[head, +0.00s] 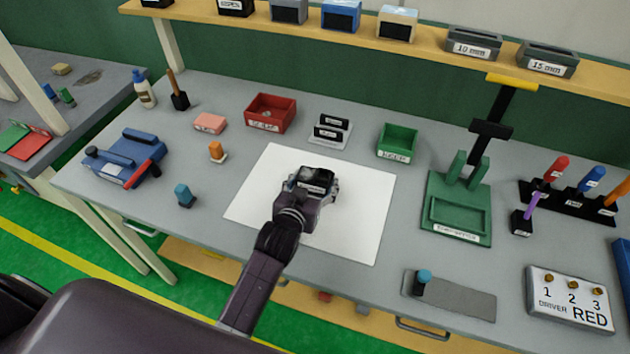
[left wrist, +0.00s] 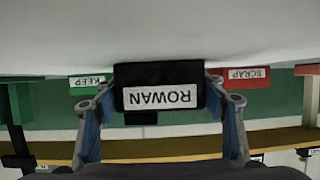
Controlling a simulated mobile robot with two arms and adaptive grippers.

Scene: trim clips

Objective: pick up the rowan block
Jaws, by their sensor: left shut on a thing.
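The rowan block (left wrist: 160,85) is black, with a white label that reads ROWAN upside down in the left wrist view. In the head view the block (head: 316,177) shows as a dark piece at the tip of my left arm. My left gripper (head: 312,184) is over the white sheet (head: 352,232) and shut on the block. In the left wrist view its blue-grey fingers flank the block on both sides (left wrist: 160,98). I cannot tell whether the block touches the sheet. My right gripper is not in view.
A light rack with two dark labelled blocks (head: 330,130) stands just behind the sheet. The red SCRAP bin (head: 271,112) is at back left, the green KEEP bin (head: 398,141) at back right. A green fixture (head: 458,210) stands to the right. The sheet's front is clear.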

